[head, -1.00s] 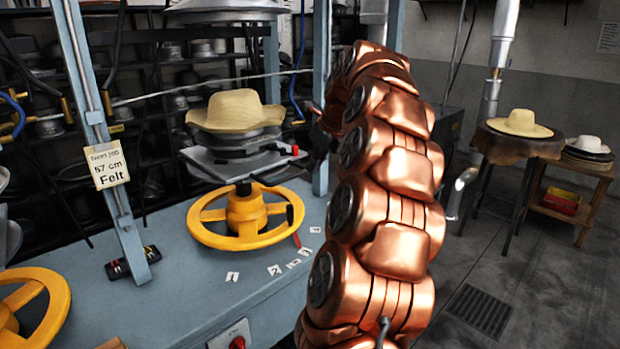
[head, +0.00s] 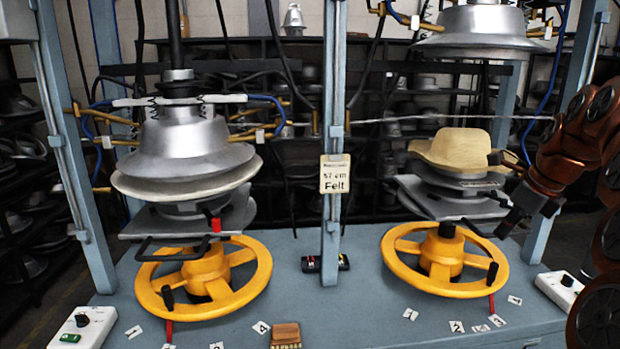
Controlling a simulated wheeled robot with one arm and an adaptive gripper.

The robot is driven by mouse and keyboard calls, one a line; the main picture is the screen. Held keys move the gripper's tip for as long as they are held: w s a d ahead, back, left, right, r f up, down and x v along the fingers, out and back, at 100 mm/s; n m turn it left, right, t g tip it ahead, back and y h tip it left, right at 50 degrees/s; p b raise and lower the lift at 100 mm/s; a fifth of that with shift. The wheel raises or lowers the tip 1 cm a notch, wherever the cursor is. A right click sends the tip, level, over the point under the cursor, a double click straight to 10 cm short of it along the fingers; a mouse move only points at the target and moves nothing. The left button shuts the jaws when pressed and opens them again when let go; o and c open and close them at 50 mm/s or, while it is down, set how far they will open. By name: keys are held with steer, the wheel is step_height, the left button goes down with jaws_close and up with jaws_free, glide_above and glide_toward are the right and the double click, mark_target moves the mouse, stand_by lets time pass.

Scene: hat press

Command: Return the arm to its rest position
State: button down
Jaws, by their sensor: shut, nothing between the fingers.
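My copper arm comes in at the right edge in the head view. My gripper (head: 512,218) is the dark part at its end, beside the right press. It is shut, and I see nothing held in it. A straw hat (head: 462,148) sits on the right press, above the yellow handwheel (head: 444,260). The gripper is to the right of the hat and lower. I cannot tell whether it touches the press plate (head: 440,205). Part of my arm is cut off by the picture's right edge.
The left press (head: 185,150) has a metal form lowered over its plate and a yellow handwheel (head: 203,278). A blue post (head: 332,130) with a "57 cm Felt" sign stands between the presses. Numbered cards and a small wooden block (head: 285,334) lie on the blue bench (head: 370,300).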

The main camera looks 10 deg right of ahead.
steer(key=s+a+f+n+g, duration=0.1)
steer(key=s+a+f+n, duration=0.15)
steer(key=a+n, duration=0.4)
steer(key=s+a+f+n+g, duration=0.1)
steer(key=s+a+f+n, duration=0.2)
steer(key=a, duration=0.6)
steer(key=s+a+f+n+g, duration=0.1)
steer(key=a+f+n, duration=0.1)
steer(key=a+n, duration=0.5)
steer(key=s+a+f+n+g, duration=0.1)
steer(key=s+a+f+n, duration=0.3)
steer(key=s, duration=0.6)
steer(key=s+a+f+n+g, duration=0.2)
steer(key=s+a+f+n, duration=0.3)
steer(key=s+f+n, duration=0.3)
steer(key=s+n, duration=0.2)
steer(key=shift+s+f+n+h, duration=0.25)
steer(key=shift+f+n+h, duration=0.05)
steer(key=shift+f+n, duration=0.05)
steer(key=shift+d, duration=0.1)
